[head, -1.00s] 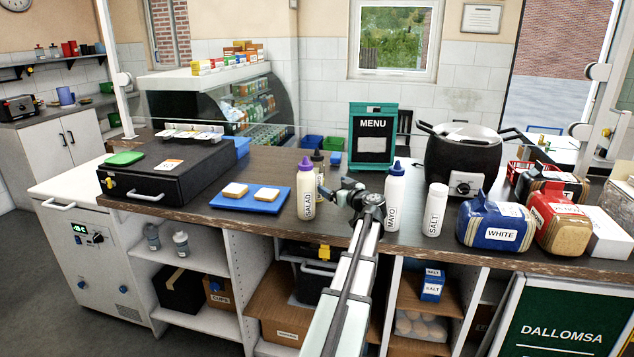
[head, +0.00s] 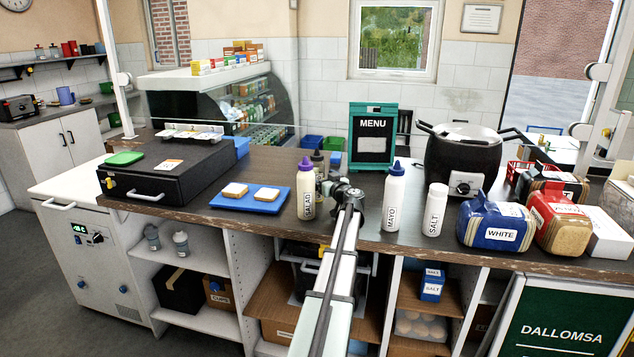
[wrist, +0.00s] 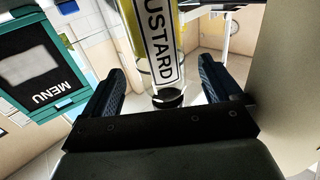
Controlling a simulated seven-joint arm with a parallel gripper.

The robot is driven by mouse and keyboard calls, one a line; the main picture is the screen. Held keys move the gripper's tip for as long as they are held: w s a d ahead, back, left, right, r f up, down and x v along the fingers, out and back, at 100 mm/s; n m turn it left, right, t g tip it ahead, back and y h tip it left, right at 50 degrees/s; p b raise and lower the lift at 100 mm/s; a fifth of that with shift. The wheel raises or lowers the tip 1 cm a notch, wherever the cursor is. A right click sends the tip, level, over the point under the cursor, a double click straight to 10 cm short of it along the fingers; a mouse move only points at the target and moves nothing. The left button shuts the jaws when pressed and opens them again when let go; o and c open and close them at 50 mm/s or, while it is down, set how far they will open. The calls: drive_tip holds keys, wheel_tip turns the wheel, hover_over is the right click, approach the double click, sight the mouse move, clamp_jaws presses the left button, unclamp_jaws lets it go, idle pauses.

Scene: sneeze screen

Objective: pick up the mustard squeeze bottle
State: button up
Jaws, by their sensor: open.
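The mustard squeeze bottle (head: 318,160) stands on the counter behind the salad bottle, which hides most of it in the head view. Its dark cap shows there. In the wrist view its yellow body and label (wrist: 161,42) point away from me, with the dark cap end nearest my palm. My gripper (wrist: 162,65) is open, with one finger on each side of the picture and the bottle between them. I cannot tell whether the fingers reach fully around it; no contact shows. In the head view my gripper (head: 329,186) is just right of the salad bottle.
The purple-capped salad bottle (head: 306,196) stands close on my left. The mayo bottle (head: 394,202) and salt shaker (head: 435,210) stand to my right. A menu board (head: 373,136) stands behind. A blue tray with bread (head: 227,203) lies left.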

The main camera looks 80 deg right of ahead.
drive_tip(key=shift+x, duration=2.85)
drive_tip(key=c, duration=1.2)
